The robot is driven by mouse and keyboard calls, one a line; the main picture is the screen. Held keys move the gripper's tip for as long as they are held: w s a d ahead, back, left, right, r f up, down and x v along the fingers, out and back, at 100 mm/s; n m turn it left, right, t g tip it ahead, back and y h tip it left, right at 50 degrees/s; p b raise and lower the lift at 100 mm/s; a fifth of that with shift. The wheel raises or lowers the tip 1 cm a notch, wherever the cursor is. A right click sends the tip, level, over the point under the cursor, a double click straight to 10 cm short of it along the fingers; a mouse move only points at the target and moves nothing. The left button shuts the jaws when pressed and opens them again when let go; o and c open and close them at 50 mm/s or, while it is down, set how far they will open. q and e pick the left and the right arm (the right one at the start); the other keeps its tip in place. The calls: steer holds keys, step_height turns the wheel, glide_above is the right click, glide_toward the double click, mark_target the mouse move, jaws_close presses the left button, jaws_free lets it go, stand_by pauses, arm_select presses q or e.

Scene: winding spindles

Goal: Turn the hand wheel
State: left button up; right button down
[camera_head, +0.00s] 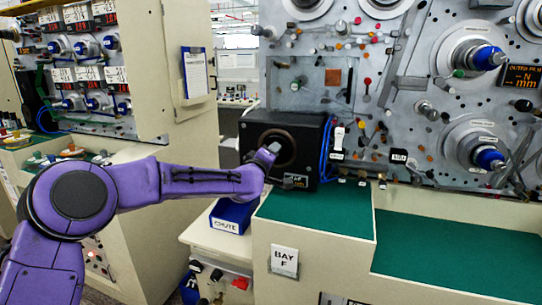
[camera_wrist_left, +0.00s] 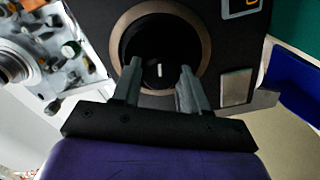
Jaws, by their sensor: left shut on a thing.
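The hand wheel (camera_head: 287,148) is a dark round disc inside a brown ring on the front of a black box (camera_head: 312,135). In the left wrist view the hand wheel (camera_wrist_left: 158,42) is a dark disc with a small white mark near its middle. My left gripper (camera_head: 270,150) reaches the wheel from the left. In the left wrist view my left gripper (camera_wrist_left: 160,67) has its two fingers either side of the wheel's dark middle, shut on it. The exact contact is hard to see in the dark. My right gripper is not in view.
A blue bin labelled CHUTE (camera_head: 231,215) stands below my left forearm. A green-topped bench (camera_head: 320,212) lies under the black box. A grey panel with spindles (camera_head: 400,80) stands to the right and behind. Blue cables (camera_head: 325,150) run beside the box.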

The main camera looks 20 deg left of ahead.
arm_select(q)
steer(key=shift+f, duration=0.1)
stand_by(0.3)
steer(key=o, duration=1.1)
steer(key=shift+c, duration=0.2)
steer(key=s+b, duration=0.3)
steer(key=s, duration=0.7)
steer(key=shift+s+a+b, duration=0.2)
steer(key=shift+s+b, duration=0.1)
steer(key=shift+b, duration=0.1)
